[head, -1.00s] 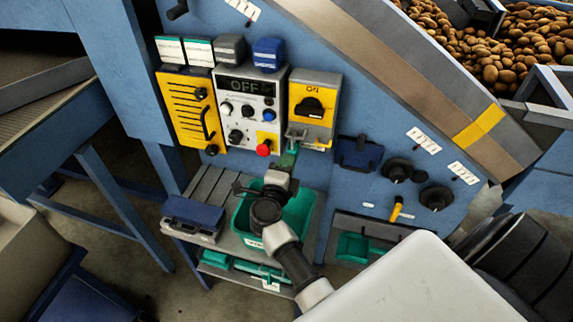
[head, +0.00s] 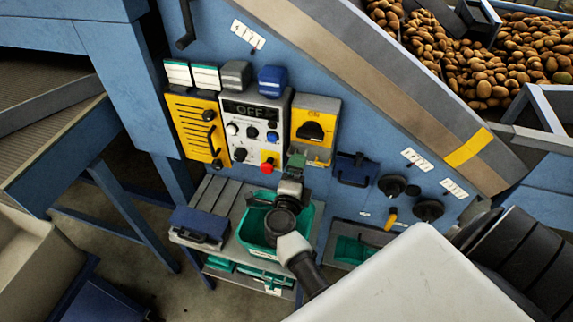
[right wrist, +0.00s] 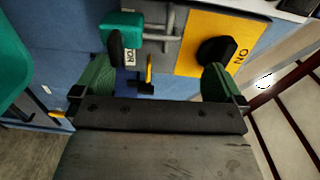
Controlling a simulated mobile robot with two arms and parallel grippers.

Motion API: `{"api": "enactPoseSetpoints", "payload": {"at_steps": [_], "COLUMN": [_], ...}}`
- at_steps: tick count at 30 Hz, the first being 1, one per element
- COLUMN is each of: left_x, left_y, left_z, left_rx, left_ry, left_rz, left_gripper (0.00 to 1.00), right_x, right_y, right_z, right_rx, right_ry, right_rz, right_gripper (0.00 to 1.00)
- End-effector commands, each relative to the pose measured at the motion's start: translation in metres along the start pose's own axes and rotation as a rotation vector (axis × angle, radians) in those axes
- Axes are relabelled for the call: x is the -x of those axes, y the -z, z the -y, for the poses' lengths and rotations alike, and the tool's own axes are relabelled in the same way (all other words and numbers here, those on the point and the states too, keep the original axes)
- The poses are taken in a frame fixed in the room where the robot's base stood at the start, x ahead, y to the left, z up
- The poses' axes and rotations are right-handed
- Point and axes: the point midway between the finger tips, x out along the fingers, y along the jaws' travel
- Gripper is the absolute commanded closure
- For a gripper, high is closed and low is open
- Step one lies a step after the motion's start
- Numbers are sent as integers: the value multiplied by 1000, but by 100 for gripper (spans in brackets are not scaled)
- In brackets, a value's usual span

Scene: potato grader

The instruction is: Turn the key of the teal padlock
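The teal padlock (right wrist: 122,24) shows at the upper left of the right wrist view, its grey shackle on a metal hasp beside the yellow switch plate (right wrist: 215,45). A dark oval piece (right wrist: 116,46), possibly the key's head, overlaps the padlock's lower left; I cannot tell for sure. My right gripper (right wrist: 160,85) is open, its green ribbed fingers wide apart and nothing between the tips. The left finger is just below the padlock, the right finger below the black switch knob (right wrist: 215,50). In the head view my right gripper (head: 296,166) is below the yellow switch box (head: 314,120) and largely hides the padlock. My left gripper is out of view.
The control panel (head: 252,128) with a red button (head: 267,168) stands left of the switch box. A teal bin (head: 250,225) sits on the shelf under my right arm. A blue padlock-like case (head: 355,168) and black knobs (head: 392,186) are to the right.

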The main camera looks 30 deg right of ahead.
Motion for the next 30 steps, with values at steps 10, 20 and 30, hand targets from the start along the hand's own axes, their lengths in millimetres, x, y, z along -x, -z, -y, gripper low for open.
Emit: {"api": "enactPoseSetpoints", "payload": {"at_steps": [10,20,30], "left_x": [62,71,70], "left_y": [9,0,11], "left_z": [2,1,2], "left_rx": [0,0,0], "left_ry": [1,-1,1], "left_rz": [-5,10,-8], "left_gripper": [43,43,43], "right_x": [10,15,15], "right_y": [64,80,80], "right_z": [54,56,55], "right_rx": [7,3,3], "right_ry": [31,28,26], "right_rz": [-24,-20,-19], "right_gripper": [65,65,65]}}
